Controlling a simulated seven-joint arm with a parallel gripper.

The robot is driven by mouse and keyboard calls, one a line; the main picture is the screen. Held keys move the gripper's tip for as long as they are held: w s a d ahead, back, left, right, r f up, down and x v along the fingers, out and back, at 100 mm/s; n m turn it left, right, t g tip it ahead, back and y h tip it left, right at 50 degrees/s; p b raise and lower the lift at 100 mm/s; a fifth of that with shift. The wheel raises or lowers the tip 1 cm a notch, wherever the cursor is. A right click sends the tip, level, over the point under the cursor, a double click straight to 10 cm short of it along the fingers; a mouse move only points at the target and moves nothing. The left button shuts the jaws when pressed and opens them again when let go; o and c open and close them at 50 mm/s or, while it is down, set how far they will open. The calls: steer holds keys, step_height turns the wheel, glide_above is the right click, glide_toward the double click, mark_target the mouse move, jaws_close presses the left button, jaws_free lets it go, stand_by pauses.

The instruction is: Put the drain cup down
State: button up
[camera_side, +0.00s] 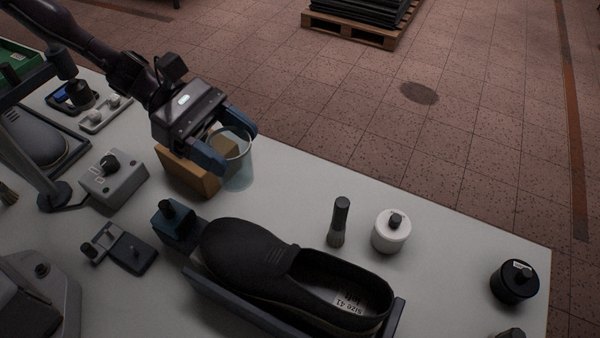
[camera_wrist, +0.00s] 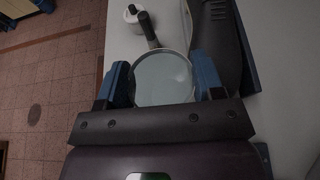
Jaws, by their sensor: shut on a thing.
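The drain cup (camera_side: 238,172) is a clear, bluish see-through cup, upright between the blue fingers of my gripper (camera_side: 232,150). My gripper is shut on it near its rim. In the wrist view the cup (camera_wrist: 162,80) shows as a round opening between the two fingertips (camera_wrist: 163,85), and it looks empty.
A black shoe (camera_side: 290,270) lies in a dark cradle in front. A blue-topped fixture (camera_side: 178,225) is left of the shoe. Bare table lies right of the cup.

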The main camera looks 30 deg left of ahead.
steer(key=shift+w+d+f, duration=1)
steer(key=shift+w+f, duration=0.6)
steer(key=shift+f, duration=0.35)
steer(key=shift+w+d+f, duration=0.95)
steer(key=shift+w+f, duration=0.6)
steer(key=shift+f, duration=0.45)
steer(key=shift+w+d+f, duration=1)
steer(key=shift+w+f, duration=0.6)
steer(key=shift+f, duration=0.35)
steer(key=shift+f, duration=0.1)
steer(key=o, duration=0.9)
